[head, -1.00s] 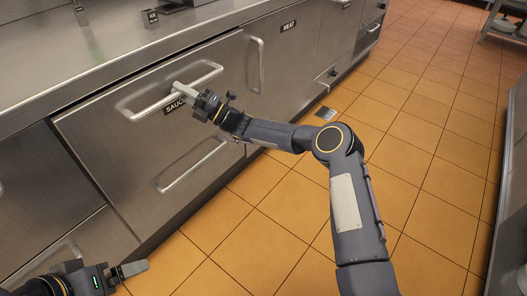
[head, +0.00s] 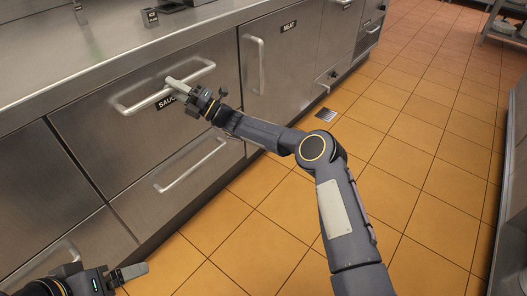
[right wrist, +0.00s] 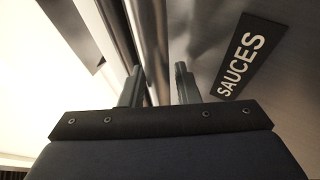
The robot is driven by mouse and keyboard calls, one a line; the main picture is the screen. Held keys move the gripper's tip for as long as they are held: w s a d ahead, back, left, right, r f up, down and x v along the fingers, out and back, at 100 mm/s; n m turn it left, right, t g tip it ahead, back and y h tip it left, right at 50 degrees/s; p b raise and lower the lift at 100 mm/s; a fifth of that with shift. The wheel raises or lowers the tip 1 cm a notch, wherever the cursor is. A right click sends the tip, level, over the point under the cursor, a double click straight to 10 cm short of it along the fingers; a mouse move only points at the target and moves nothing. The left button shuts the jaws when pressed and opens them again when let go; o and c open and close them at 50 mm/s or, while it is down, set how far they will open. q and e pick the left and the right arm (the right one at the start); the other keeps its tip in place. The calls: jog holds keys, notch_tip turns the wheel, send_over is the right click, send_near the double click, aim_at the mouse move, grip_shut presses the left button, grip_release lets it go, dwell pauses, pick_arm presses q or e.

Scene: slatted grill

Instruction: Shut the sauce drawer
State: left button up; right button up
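The sauce drawer (head: 110,130) is a steel front with a bar handle (head: 135,108) and a black SAUCES label (head: 166,103). It looks flush or nearly flush with the cabinet; a small gap is hard to judge. My right gripper (head: 176,84) is at the handle. In the right wrist view its fingers (right wrist: 158,82) stand apart, with the handle bar (right wrist: 155,35) running between them; firm contact does not show. The label (right wrist: 240,57) is right of the fingers. My left gripper (head: 130,270) is low at the left, away from the drawer; its opening is unclear.
A lower drawer with a bar handle (head: 190,166) is beneath. A MEAT door (head: 285,65) stands to the right. The steel countertop (head: 90,50) runs above, with small containers (head: 150,16) on it. The tiled floor (head: 240,240) is clear.

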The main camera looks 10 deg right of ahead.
jog(key=shift+d, duration=0.1)
jog(key=v, duration=0.7)
jog(key=shift+s+d, duration=0.2)
jog(key=shift+d, duration=0.1)
dwell(0.5)
dwell(0.6)
